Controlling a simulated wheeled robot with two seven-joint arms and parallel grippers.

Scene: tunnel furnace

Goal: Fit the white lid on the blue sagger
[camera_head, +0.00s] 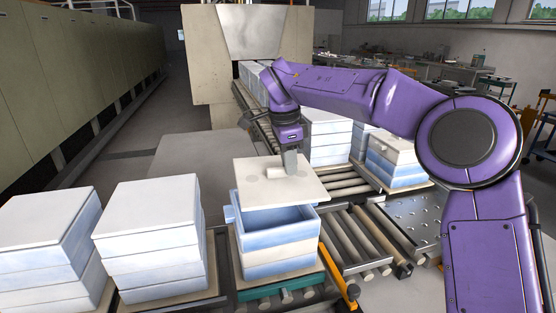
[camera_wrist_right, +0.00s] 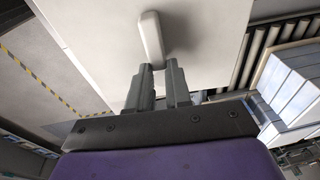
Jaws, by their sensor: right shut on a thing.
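The white lid (camera_head: 258,190) is a thin square plate held above the open blue sagger (camera_head: 262,249). In the right wrist view the lid (camera_wrist_right: 95,35) fills the upper middle, with its pale raised handle (camera_wrist_right: 152,38) at the fingertips. My right gripper (camera_head: 289,165) is shut on the lid's handle; its fingers also show in the right wrist view (camera_wrist_right: 160,72). The lid covers the sagger's far part from view, while the near part of its blue interior shows. The lid appears apart from the rim. My left gripper is not in view.
Closed sagger stacks (camera_head: 152,235) stand left of the open sagger, and more stacks (camera_head: 328,138) stand on rollers behind right. The furnace mouth (camera_head: 262,75) is at the back.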

